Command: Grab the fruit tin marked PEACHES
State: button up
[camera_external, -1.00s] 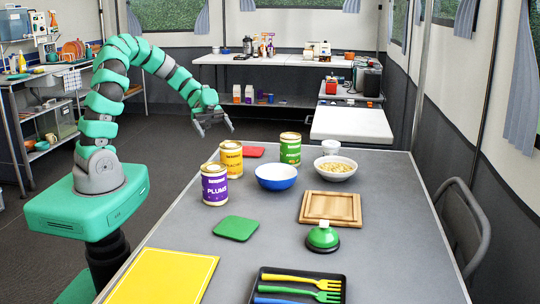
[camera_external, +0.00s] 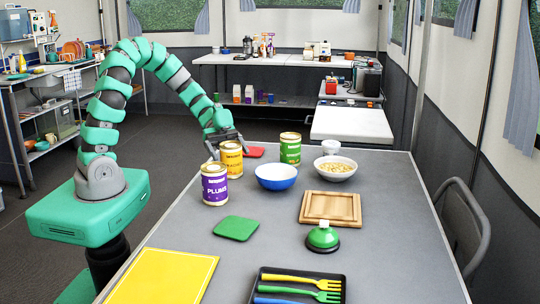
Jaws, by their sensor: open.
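The yellow tin (camera_external: 232,163) stands upright near the far left edge of the table. Its label is small and partly hidden by the purple tin marked PLUMS (camera_external: 214,186), so I cannot read it fully. A green tin (camera_external: 290,149) stands to the right, its label too small to read. My gripper (camera_external: 228,146) is open at the top of the yellow tin, with one finger showing on each side of it. I cannot tell whether the fingers touch the tin or are just behind it.
A green mat (camera_external: 236,228) and a wooden board (camera_external: 330,208) lie nearer. The grey table is clear between them.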

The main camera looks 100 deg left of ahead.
jog(key=shift+x, duration=0.95)
jog(key=c, duration=1.4)
jog(key=shift+a, duration=0.1)
